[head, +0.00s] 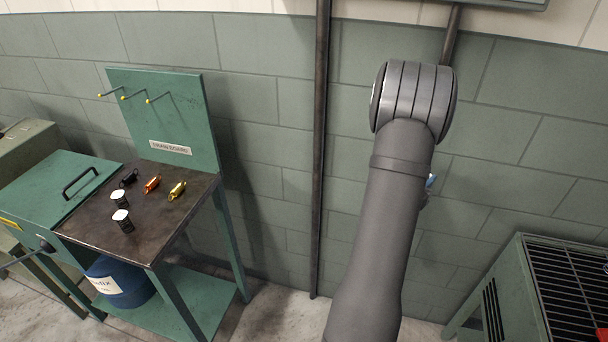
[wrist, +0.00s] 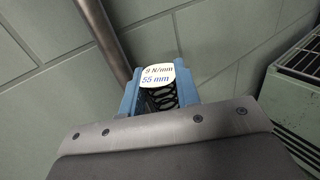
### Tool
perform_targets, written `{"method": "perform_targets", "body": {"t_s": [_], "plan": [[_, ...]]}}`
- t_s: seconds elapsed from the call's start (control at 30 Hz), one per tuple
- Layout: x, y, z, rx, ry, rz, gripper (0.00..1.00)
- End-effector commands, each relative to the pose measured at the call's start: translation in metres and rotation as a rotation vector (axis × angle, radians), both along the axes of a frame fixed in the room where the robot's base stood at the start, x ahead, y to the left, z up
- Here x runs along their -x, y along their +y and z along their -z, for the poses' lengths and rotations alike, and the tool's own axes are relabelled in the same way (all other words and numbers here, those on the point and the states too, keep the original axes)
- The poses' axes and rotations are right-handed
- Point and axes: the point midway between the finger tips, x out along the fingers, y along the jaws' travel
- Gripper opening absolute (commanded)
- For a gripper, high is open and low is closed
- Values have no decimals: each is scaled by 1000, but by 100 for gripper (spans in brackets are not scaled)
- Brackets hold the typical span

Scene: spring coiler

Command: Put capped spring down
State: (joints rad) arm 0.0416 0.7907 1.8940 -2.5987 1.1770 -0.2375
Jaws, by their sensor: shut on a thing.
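My gripper (wrist: 159,92) shows in the wrist view with its blue fingers shut on a capped spring. The held spring (wrist: 160,99) has dark coils and a white cap (wrist: 158,75) that reads "9 N/mm" and "55 mm". It is held in the air in front of the wall. In the head view my arm hides most of the gripper, and only a bit of blue (head: 431,182) shows. Two white-capped dark springs (head: 120,197) (head: 122,221) stand on the dark-topped bench at the left.
The dark bench top (head: 90,230) also bears a black spring (head: 129,178), an orange spring (head: 152,184) and a gold spring (head: 177,190). Behind them rises a green board (head: 165,110) with hooks. A grille-topped green cabinet (head: 530,300) stands right. A pipe (head: 320,150) runs up the wall.

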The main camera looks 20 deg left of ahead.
Motion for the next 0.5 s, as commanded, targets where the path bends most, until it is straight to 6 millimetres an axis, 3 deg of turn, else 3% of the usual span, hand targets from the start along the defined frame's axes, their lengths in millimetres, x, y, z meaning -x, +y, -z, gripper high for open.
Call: {"method": "perform_targets", "body": {"t_s": [0.03, 0.1, 0.5], "plan": [[0, 29, -1, 0, 2, -49, 8], [1, 63, -2, 1, 0, -106, 8], [7, 251, -11, 8, -4, -399, 8]]}}
